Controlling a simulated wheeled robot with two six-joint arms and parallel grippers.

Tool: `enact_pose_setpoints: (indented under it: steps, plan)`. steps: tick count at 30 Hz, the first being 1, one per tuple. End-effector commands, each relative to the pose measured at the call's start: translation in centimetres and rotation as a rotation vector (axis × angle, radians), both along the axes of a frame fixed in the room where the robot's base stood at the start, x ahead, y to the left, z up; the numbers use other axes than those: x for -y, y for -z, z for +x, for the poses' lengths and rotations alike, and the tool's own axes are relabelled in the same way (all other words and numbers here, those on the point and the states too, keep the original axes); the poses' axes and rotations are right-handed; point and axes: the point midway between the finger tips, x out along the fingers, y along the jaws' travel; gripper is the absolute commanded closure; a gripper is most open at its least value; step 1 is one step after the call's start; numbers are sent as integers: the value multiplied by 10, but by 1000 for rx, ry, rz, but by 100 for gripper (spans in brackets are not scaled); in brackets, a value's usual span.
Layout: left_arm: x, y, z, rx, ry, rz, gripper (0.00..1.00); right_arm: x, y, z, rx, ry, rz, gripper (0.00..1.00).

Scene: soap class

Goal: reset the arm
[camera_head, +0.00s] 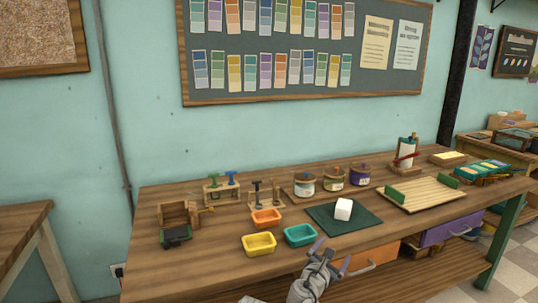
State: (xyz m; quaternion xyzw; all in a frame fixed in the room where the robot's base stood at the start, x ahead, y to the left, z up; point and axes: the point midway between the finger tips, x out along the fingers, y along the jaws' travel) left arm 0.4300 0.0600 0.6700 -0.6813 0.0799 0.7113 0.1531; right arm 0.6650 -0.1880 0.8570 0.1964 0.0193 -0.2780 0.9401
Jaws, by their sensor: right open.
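My right gripper (331,258) comes in from the bottom middle. It is open and empty, just in front of the table's front edge, with its two fingers spread apart. A white block (343,209) sits on a dark green mat (320,216) on the wooden table, beyond my right gripper and apart from it. My left gripper is not in view.
A teal tray (300,235), a yellow tray (259,244) and an orange tray (266,218) stand left of the mat. Several jars (333,178) stand behind it. A slatted wooden rack (425,195) lies to the right. Drawers (375,258) show under the tabletop.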

Motion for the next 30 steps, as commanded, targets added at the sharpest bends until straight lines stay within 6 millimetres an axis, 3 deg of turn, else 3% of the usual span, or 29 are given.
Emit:
enact_pose_setpoints:
  steps: [1, 7, 11, 18, 24, 30]
  plan:
    - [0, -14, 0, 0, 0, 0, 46, 1, -8, -5, 6, 25, 63, 2]
    - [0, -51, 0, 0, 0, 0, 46, 3, -7, -30, 34, 186, 413, 2]
    - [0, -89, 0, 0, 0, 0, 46, -5, -7, -59, 46, 374, 722, 2]
    - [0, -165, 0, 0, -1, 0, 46, -59, -6, -146, 18, 928, 1288, 2]
    - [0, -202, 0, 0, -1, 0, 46, -106, -19, -207, -30, 1332, 1474, 2]
    - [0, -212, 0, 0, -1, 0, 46, -126, -26, -234, -54, 1511, 1511, 2]
